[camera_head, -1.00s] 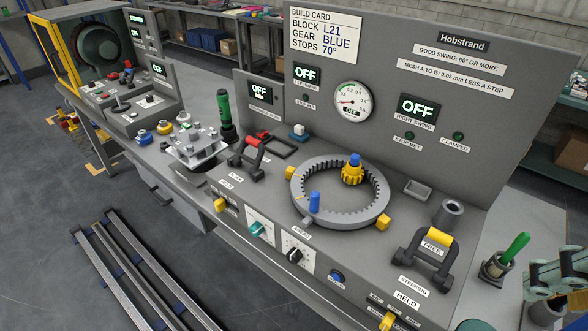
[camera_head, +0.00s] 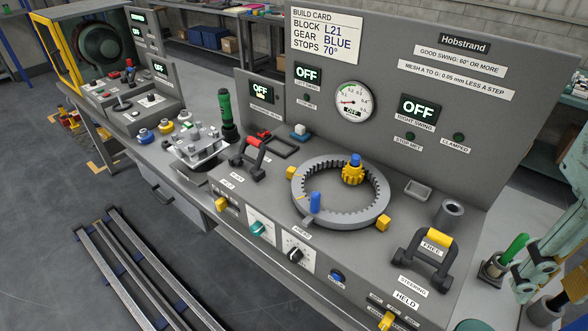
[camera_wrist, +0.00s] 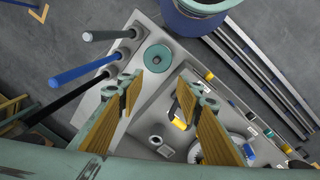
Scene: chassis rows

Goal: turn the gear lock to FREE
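A black lever with a yellow grip (camera_head: 438,238) stands at the front right of the bench. A FREE label lies by its grip, a HELD label lies nearer the front edge, and a STEERING label sits between. I see no label reading gear lock. A small yellow switch (camera_head: 387,319) sits at the lower edge, its labels too small to read. My gripper (camera_wrist: 158,92) is open and empty in the wrist view, above the bench's right end. The lever's yellow grip (camera_wrist: 180,124) shows beyond the fingers, not touched. My teal arm is at the right edge of the head view.
A holder with a green-handled tool (camera_head: 515,248) stands right of the lever, close to my arm. A grey ring gear (camera_head: 345,222) with a blue pin and a yellow pinion (camera_head: 352,173) lies left of it. An upright panel (camera_head: 450,110) bounds the back.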

